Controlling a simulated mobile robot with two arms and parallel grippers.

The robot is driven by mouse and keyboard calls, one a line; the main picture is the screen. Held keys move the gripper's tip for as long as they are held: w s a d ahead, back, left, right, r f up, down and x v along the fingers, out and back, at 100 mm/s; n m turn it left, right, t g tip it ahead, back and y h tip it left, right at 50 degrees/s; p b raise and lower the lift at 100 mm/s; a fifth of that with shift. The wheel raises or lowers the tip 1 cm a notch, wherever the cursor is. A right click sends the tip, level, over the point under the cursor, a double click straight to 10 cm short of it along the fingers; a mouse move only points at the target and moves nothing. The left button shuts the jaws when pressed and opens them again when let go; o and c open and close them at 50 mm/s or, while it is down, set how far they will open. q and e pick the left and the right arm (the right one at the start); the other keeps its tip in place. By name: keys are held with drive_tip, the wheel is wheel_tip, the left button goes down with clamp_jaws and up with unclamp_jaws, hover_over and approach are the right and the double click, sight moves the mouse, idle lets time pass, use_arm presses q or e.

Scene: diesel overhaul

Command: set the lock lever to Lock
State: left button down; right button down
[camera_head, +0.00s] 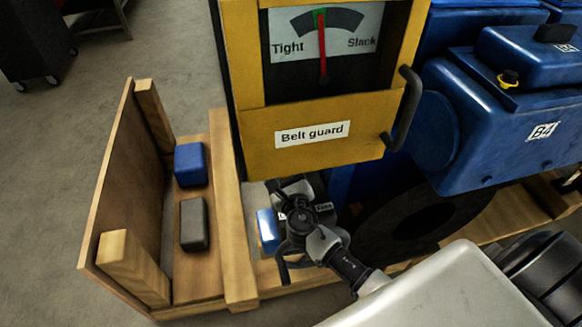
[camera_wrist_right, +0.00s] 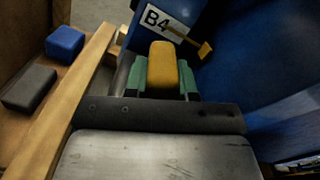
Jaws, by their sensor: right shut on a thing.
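My right gripper (camera_head: 292,214) reaches in from the lower right, below the yellow belt guard (camera_head: 315,135), and hides what it holds in the head view. In the right wrist view, the green pads of my right gripper (camera_wrist_right: 163,82) are closed on the sides of a yellow rounded handle (camera_wrist_right: 163,66), which I take to be the lock lever. The lever's pivot and lower part are hidden. A small label by the gripper is too small to read. My left gripper is not in view.
A dial (camera_head: 322,35) marked Tight and Slack is above the guard, its red pointer near upright. A blue block (camera_head: 190,163) and a dark grey block (camera_head: 194,223) lie on the wooden crate floor at left. The blue engine (camera_head: 500,120) labelled B4 crowds the right side.

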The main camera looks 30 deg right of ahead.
drive_tip(key=shift+a+f+n, duration=0.1)
drive_tip(key=shift+a+n, duration=0.1)
drive_tip(key=shift+n, duration=0.1)
drive_tip(key=c, duration=1.2)
unclamp_jaws()
drive_tip(key=v, duration=1)
drive_tip(key=shift+s+a, duration=0.2)
drive_tip(key=shift+s, duration=0.1)
